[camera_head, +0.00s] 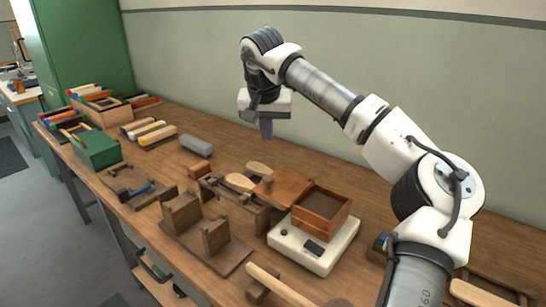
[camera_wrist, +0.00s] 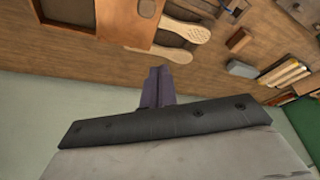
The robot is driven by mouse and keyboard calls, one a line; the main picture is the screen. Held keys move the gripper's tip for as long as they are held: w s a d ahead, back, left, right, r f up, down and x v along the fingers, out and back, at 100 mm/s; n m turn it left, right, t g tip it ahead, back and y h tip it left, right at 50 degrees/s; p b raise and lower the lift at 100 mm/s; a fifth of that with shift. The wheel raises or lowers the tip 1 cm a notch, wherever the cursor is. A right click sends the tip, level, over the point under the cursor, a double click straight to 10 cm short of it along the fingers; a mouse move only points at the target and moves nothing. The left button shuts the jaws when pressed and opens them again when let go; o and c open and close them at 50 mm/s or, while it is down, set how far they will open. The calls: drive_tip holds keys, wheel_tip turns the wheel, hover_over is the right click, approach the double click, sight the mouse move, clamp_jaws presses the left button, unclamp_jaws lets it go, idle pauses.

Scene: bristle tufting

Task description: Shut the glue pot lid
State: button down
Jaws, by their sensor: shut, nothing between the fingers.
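The glue pot appears to be the square reddish-brown wooden box (camera_head: 322,213) on a white base with a dark knob and panel. Its inside shows dark and uncovered. A flat brown board, seemingly its lid (camera_head: 283,188), spreads out open from the box's left side. In the wrist view the lid (camera_wrist: 124,22) shows at the top, beside the box's dark inside (camera_wrist: 66,10). My gripper (camera_head: 266,130) is raised above the back of the bench, left of and behind the pot, touching nothing. Its purple fingers (camera_wrist: 157,86) are together and empty.
Pale brush blocks (camera_head: 240,182) lie in a wooden frame left of the lid. A wooden jig (camera_head: 205,240) stands at the front. A grey block (camera_head: 197,146) and green box (camera_head: 97,149) sit farther left. The wall (camera_head: 350,60) is close behind my arm.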

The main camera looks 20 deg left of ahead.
hover_over(284, 181)
drive_tip(key=w+a, duration=0.1)
drive_tip(key=a, duration=0.4)
wheel_tip(284, 181, down, 9)
drive_tip(key=shift+w+d+r+p, duration=0.15)
drive_tip(key=shift+p, duration=0.3)
drive_tip(key=shift+f, duration=0.4)
drive_tip(key=shift+s+d+f+p, duration=0.15)
drive_tip(key=shift+s+d, duration=0.1)
drive_tip(key=shift+s, duration=0.65)
drive_tip(key=shift+s+d+f+p, duration=0.1)
drive_tip(key=shift+s+d+p, duration=0.1)
drive_tip(key=shift+s, duration=0.7)
drive_tip(key=shift+s+d, duration=0.1)
